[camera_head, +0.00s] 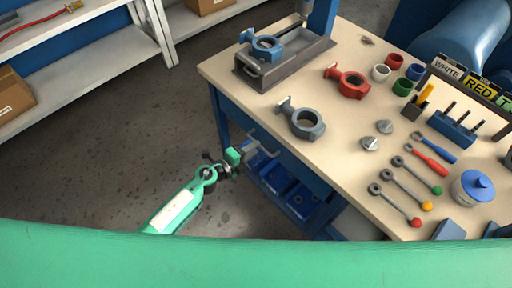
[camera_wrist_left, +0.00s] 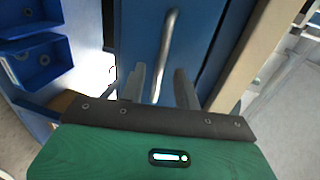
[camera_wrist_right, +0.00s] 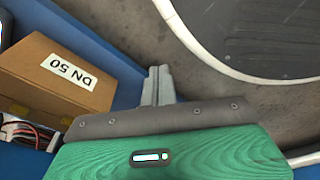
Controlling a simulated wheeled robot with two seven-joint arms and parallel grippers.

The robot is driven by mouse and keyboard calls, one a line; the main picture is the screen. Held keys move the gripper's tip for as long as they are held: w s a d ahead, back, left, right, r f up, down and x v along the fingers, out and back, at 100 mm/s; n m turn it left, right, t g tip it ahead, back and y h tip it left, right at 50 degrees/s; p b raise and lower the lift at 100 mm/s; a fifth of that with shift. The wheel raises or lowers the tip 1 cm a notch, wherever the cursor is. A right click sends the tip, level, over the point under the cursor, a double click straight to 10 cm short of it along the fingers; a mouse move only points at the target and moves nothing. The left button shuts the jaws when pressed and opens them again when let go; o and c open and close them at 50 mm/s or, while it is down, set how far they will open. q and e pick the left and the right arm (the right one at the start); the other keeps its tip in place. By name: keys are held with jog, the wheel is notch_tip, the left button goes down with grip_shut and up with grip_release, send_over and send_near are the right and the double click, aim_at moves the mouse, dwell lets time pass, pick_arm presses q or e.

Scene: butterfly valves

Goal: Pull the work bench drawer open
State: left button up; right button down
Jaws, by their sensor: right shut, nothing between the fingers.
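The work bench (camera_head: 335,160) has a beige top and a blue frame. Its blue drawer front (camera_head: 285,158) lies under the near left edge, seen steeply from above. A grey bar handle (camera_head: 263,151) sticks out from it. In the left wrist view the handle (camera_wrist_left: 168,48) runs up the blue drawer front (camera_wrist_left: 202,35). My left gripper (camera_head: 247,149) is at the handle. Its fingers (camera_wrist_left: 160,88) are apart, one on each side of the bar; contact is unclear. My right gripper shows only in its wrist view (camera_wrist_right: 157,86), fingers together and empty.
Butterfly valve bodies (camera_head: 303,120), wrenches (camera_head: 394,205) and a vise (camera_head: 265,60) are on the bench. Blue bins (camera_head: 285,188) are below the drawer. The floor (camera_head: 110,130) left of the bench is clear.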

pick_arm(q)
jog(key=shift+x, duration=1.1)
pick_arm(e)
jog(key=shift+w+a+r, duration=0.1)
jog(key=shift+w+r, duration=0.3)
jog(key=shift+w, duration=0.15)
jog(key=shift+s, duration=0.1)
pick_arm(q)
grip_shut()
pick_arm(e)
jog(key=shift+s, duration=0.1)
